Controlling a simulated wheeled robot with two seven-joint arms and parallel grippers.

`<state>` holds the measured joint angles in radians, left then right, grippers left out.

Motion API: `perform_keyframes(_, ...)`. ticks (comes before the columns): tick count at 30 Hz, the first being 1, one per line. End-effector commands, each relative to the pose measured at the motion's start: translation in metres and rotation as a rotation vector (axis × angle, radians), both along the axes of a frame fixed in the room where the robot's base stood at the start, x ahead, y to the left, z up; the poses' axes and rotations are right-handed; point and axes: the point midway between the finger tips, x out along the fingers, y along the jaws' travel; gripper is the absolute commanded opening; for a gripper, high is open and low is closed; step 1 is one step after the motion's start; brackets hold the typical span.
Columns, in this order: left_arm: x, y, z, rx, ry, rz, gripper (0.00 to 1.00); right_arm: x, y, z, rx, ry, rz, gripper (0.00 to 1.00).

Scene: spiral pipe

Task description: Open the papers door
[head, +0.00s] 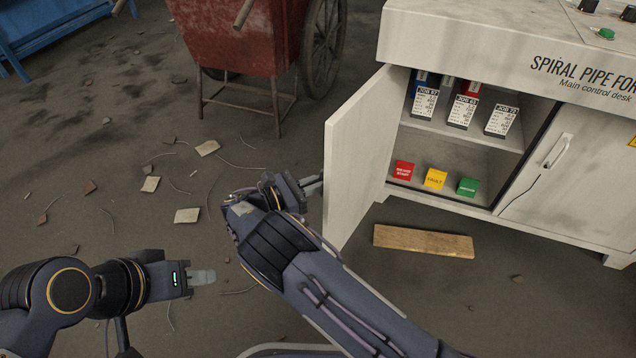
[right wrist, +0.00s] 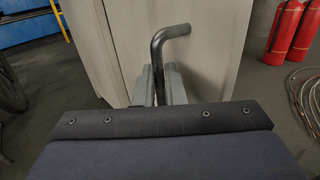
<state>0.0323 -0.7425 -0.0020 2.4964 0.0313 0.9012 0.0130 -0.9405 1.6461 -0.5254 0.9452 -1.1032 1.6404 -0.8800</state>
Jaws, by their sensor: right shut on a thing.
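The papers door (head: 352,165) of the white control desk stands wide open, swung out to the left of its compartment. My right gripper (head: 313,184) is at the door's outer face. In the right wrist view its fingers (right wrist: 160,88) are shut on the dark bent door handle (right wrist: 171,36). The head view hides the handle. Inside the compartment, several paper-labelled binders (head: 463,112) stand on the upper shelf. My left gripper (head: 202,277) is over the bare floor at the lower left, away from the door, and its finger gap cannot be made out.
Red, yellow (head: 435,179) and green blocks sit on the compartment floor. The neighbouring door (head: 580,185) is closed. A wooden plank (head: 424,241) lies in front of the desk. A red cart (head: 240,38) stands behind. Scraps litter the floor; red extinguishers (right wrist: 285,30) show at right in the wrist view.

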Motion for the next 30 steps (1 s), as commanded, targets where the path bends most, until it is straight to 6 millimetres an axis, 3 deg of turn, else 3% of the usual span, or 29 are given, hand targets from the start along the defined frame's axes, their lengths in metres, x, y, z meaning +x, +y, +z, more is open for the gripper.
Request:
perform_keyframes(7,0.000,0.000,0.000,0.000,0.000,0.000,0.36,0.005,-0.007,0.003,-0.007,-0.005,-0.005,0.00)
perform_keyframes(8,0.000,0.000,0.000,0.000,0.000,0.000,0.36,0.005,-0.007,0.003,-0.007,-0.005,-0.005,0.12)
perform_keyframes(12,0.000,0.000,0.000,0.000,0.000,0.000,0.36,0.004,-0.006,0.002,-0.005,-0.003,-0.005,0.31)
perform_keyframes(25,0.000,0.000,0.001,0.000,0.000,0.000,0.36,0.001,-0.002,0.001,-0.004,-0.002,-0.004,0.32)
perform_keyframes(30,0.000,0.000,0.008,0.000,0.000,0.000,0.36,-0.008,0.016,0.002,-0.004,-0.002,-0.001,0.32)
